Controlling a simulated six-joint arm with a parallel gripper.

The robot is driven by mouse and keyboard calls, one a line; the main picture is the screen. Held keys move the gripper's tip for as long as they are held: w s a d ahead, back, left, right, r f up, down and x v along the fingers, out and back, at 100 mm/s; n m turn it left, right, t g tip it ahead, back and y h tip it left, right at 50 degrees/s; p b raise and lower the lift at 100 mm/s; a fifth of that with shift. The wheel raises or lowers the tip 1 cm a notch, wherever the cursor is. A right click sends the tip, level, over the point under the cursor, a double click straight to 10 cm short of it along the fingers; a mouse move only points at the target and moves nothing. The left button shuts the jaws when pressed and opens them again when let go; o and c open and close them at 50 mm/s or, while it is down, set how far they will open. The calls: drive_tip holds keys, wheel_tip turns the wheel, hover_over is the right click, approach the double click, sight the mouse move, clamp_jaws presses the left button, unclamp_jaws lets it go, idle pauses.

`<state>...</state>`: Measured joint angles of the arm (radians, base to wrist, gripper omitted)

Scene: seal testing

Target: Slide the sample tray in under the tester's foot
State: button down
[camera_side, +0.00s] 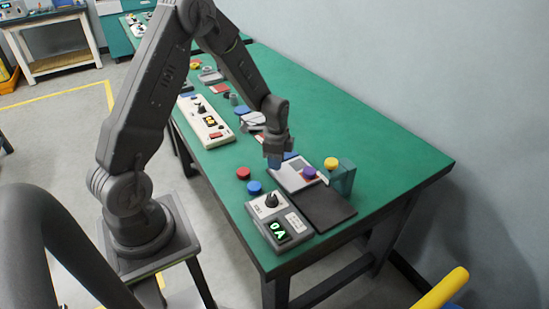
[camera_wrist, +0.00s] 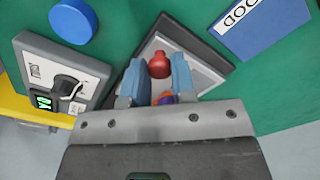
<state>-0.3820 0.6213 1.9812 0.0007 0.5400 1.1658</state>
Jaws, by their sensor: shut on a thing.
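The light grey sample tray (camera_side: 291,178) lies on the green table, and its dark edge shows in the wrist view (camera_wrist: 208,55). My gripper (camera_side: 275,160) is over its back left part. The blue fingers (camera_wrist: 158,77) close around a red knob (camera_wrist: 158,65) that appears to belong to the tray. A purple knob (camera_side: 309,172) stands just right of my gripper; in the wrist view it is partly hidden by the gripper body. A teal upright block (camera_side: 343,178) with a yellow knob (camera_side: 331,163) stands beside it. I cannot make out the tester's foot clearly.
A grey box (camera_side: 278,221) with a black dial and lit display stands at the table's front. A dark flat slab (camera_side: 323,208) lies right of it. Red (camera_side: 243,173) and blue (camera_side: 255,187) discs lie left. A blue lettered card (camera_wrist: 262,28) lies beyond the tray. The table's right is clear.

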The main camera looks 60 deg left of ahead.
sight(291, 186)
drive_tip(key=d, duration=0.8)
drive_tip(key=c, duration=0.9)
unclamp_jaws()
drive_tip(key=shift+c, duration=0.2)
drive_tip(key=shift+r, duration=0.1)
wheel_tip(291, 186, up, 14)
drive_tip(key=s+d+r+n+t, duration=0.2)
drive_tip(key=s+r, duration=0.4)
drive_tip(key=s, duration=0.3)
drive_tip(key=s+d+r+n+t, duration=0.3)
drive_tip(key=s+d+r+n, duration=0.2)
drive_tip(key=s+n, duration=0.2)
drive_tip(key=shift+s+r+t, duration=0.3)
drive_tip(key=shift+s+r, duration=0.1)
drive_tip(key=shift+s, duration=0.8)
